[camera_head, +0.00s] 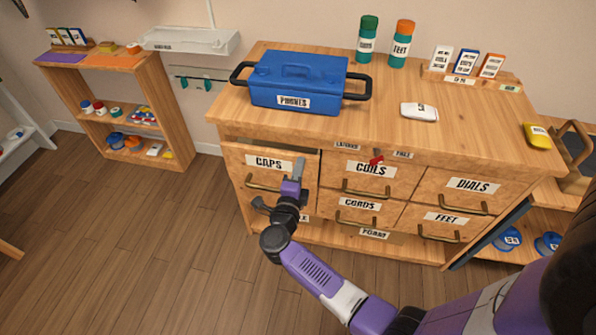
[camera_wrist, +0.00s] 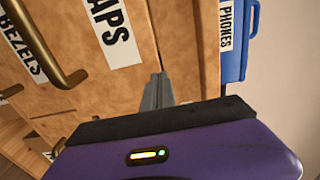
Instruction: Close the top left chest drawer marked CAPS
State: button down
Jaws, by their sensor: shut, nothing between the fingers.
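The CAPS drawer (camera_head: 235,160) is at the top left of the wooden chest, with a white label and a brass handle. Its front stands out a little from the chest, so it is partly open. My gripper (camera_head: 300,165) is shut and empty in front of the right part of this drawer front. In the wrist view, the closed fingers (camera_wrist: 157,92) point at the drawer front near its upper edge, beside the CAPS label (camera_wrist: 112,30). I cannot tell whether they touch it. My gripper hides part of the drawer below.
A blue PHONES box (camera_head: 300,80) stands on the chest top near the back left. A low shelf (camera_head: 175,110) stands to the left. Floor before the chest is clear.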

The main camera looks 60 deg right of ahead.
jog(key=x, duration=0.2)
jog(key=shift+w+d, duration=0.1)
jog(key=shift+d, duration=0.15)
jog(key=shift+a, duration=0.1)
dwell(0.4)
